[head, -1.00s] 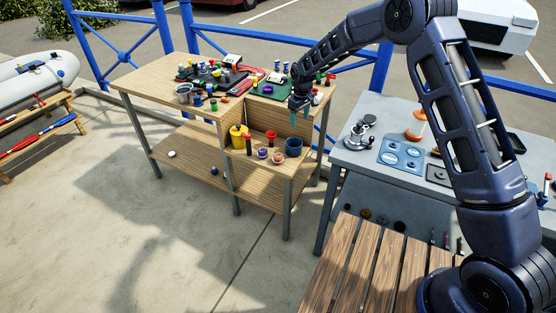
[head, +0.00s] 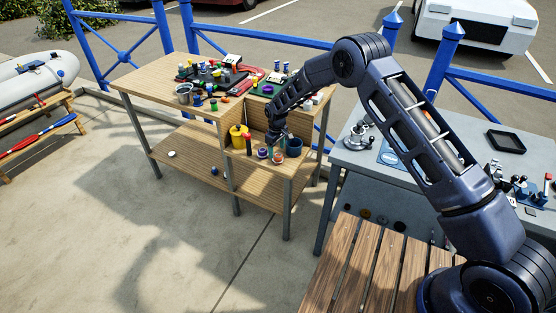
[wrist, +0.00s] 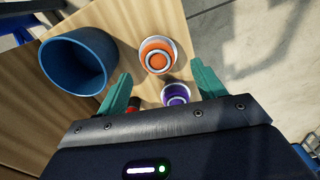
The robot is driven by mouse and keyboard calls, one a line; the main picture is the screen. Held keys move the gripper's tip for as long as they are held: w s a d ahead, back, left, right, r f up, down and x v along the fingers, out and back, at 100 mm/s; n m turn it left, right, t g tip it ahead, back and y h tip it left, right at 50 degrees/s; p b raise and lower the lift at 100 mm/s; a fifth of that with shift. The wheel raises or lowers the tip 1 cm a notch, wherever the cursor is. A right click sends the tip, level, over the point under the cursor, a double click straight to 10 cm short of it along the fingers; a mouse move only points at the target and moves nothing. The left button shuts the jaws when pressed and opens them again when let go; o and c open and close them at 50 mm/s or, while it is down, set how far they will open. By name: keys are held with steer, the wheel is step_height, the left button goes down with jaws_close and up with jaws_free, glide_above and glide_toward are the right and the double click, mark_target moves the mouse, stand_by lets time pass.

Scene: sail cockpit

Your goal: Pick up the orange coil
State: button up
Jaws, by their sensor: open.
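The orange coil (wrist: 158,54), a round orange roll with a white ring and pale rim, sits on the low wooden shelf near its edge. A purple coil (wrist: 176,94) appears nearer my palm, also between the fingers.
A blue cup (wrist: 76,62) stands close to the left finger. A red-topped item (wrist: 133,103) is partly hidden behind that finger. A yellow mug (head: 238,135) stands at the left of the shelf. The shelf's edge is close to both coils, with concrete floor beyond.

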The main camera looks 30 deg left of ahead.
mark_target(278, 154)
steer(key=shift+w+d+f, duration=0.1)
steer(key=shift+d+f, duration=0.05)
steer(key=shift+f, duration=2.55)
steer(key=shift+c, duration=0.2)
steer(key=c, duration=0.9)
steer(key=shift+r, duration=0.15)
